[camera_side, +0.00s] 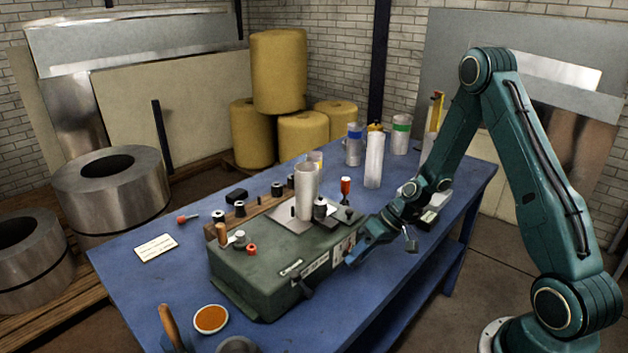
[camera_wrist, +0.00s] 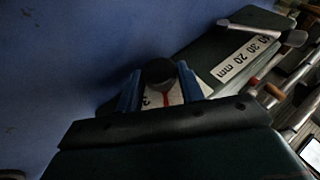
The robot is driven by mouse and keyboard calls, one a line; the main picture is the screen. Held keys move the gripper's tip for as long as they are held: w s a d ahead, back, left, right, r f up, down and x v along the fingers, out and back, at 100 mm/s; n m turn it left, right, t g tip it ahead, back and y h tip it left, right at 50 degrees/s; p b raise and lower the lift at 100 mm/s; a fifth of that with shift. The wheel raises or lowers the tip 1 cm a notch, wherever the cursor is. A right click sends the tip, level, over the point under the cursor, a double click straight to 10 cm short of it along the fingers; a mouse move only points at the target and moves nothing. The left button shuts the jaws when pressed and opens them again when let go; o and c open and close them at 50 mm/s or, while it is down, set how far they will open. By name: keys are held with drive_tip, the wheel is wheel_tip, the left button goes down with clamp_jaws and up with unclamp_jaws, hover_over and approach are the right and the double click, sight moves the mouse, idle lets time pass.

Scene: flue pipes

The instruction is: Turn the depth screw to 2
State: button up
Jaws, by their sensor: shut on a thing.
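A dark green machine (camera_side: 265,270) stands on the blue table, with labels on its front face. My gripper (camera_side: 352,260) is low at the right end of that front face. In the wrist view my gripper's blue fingers (camera_wrist: 160,92) are shut on a round black knob (camera_wrist: 158,72), which I take to be the depth screw. A white dial plate with a red mark (camera_wrist: 172,98) shows partly behind the knob. A figure like a 3 shows at its left; the other figures are hidden. In the side view the knob is hidden by my gripper.
A scale strip marked in mm (camera_wrist: 245,58) and a grey lever (camera_wrist: 265,33) lie beyond the knob. Several more pipes stand at the back.

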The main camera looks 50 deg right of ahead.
drive_tip(key=o, duration=1)
drive_tip(key=shift+c, duration=0.2)
drive_tip(key=shift+d+r, duration=0.1)
drive_tip(key=shift+r, duration=0.05)
drive_tip(key=v, duration=1.3)
drive_tip(key=shift+r, duration=0.2)
drive_tip(key=shift+s+d, duration=0.1)
drive_tip(key=shift+d, duration=0.05)
drive_tip(key=s+a+r+n+g+h, duration=0.15)
drive_tip(key=s+a+r+h, duration=0.3)
drive_tip(key=a+r, duration=0.6)
drive_tip(key=s+a+r+t, duration=0.1)
drive_tip(key=s+a+r, duration=0.1)
drive_tip(key=s, duration=0.4)
drive_tip(key=s+a+r+t+h, duration=0.1)
drive_tip(key=s+r, duration=0.4)
drive_tip(key=s, duration=0.1)
drive_tip(key=shift+s+a, duration=0.25)
drive_tip(key=shift+a, duration=0.15)
